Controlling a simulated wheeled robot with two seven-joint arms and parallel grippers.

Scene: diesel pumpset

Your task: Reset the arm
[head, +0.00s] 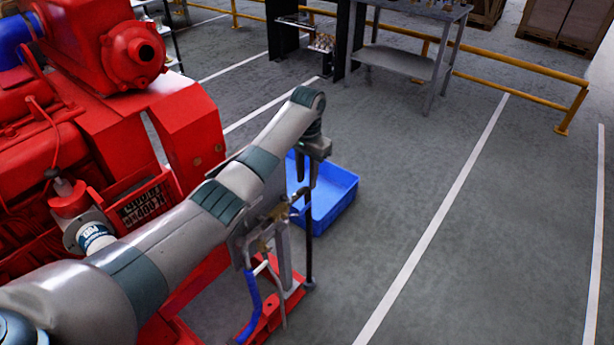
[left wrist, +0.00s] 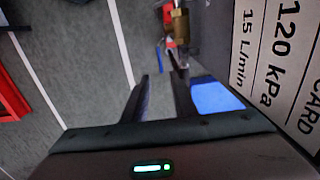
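My left arm reaches from the lower left across the head view, past the red diesel pumpset (head: 120,110). My left gripper (head: 307,182) hangs pointing down in front of the blue tray (head: 338,208), which stands on the floor. In the left wrist view its two fingers (left wrist: 161,80) are apart with nothing between them. A brass fitting (left wrist: 181,24) shows beyond the fingers, and the blue tray (left wrist: 215,97) is to their right. My right gripper is not in view.
A printed card (left wrist: 275,60) fills the right of the left wrist view. Brass valves (head: 277,212) and a blue-handled hose or lever (head: 250,305) are below my arm. A grey table (head: 405,62) and yellow rail (head: 520,68) stand behind. Floor to the right is clear.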

